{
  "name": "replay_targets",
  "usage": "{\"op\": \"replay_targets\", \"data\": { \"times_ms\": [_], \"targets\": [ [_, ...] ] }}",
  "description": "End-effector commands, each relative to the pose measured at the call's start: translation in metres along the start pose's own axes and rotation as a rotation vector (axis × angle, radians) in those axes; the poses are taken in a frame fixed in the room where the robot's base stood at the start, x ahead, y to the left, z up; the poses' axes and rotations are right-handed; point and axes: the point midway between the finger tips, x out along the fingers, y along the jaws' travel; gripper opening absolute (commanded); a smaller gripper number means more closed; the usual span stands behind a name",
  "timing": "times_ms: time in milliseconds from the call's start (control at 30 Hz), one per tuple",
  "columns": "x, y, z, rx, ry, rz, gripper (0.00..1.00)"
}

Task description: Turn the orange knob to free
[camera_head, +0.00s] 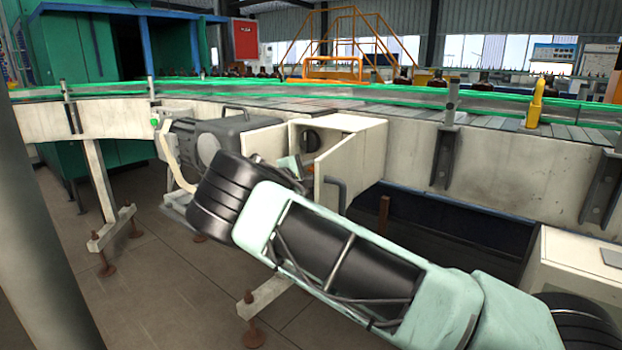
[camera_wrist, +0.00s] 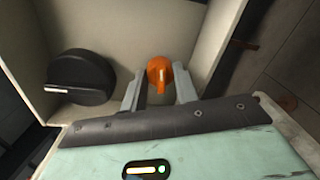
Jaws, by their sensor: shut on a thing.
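The orange knob (camera_wrist: 159,72) shows in the wrist view, on the pale inner panel of an open box. My gripper (camera_wrist: 160,88) has a grey finger on each side of the knob and is shut on its grip part. The knob's grip points down in the picture, toward my gripper. In the head view, my arm reaches to the open cream box (camera_head: 358,127), and my gripper (camera_head: 290,165) is partly hidden at its opening.
A black round knob (camera_wrist: 80,77) with a white mark sits left of the orange knob. The box's open door (camera_head: 340,170) stands close to my arm.

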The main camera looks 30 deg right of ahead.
Motion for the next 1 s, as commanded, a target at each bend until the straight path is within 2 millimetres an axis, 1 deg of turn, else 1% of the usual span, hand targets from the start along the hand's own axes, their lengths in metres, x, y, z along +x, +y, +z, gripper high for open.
{"op": "replay_targets", "data": {
  "times_ms": [33, 200, 400, 933, 967, 1000],
  "targets": [
    [-0.0005, -0.004, -0.0017, 0.03, 0.002, 0.0, 0.07],
    [-0.0008, -0.0035, -0.0013, 0.116, 0.007, 0.0, 0.07],
    [-0.0006, -0.0023, -0.0006, 0.173, 0.01, 0.001, 0.07],
    [-0.0006, -0.0017, -0.0002, 0.195, 0.011, 0.0, 0.07],
    [-0.0006, -0.0017, -0.0002, 0.195, 0.011, 0.0, 0.35],
    [-0.0006, -0.0016, -0.0001, 0.195, 0.011, 0.0, 0.46]
  ]
}}
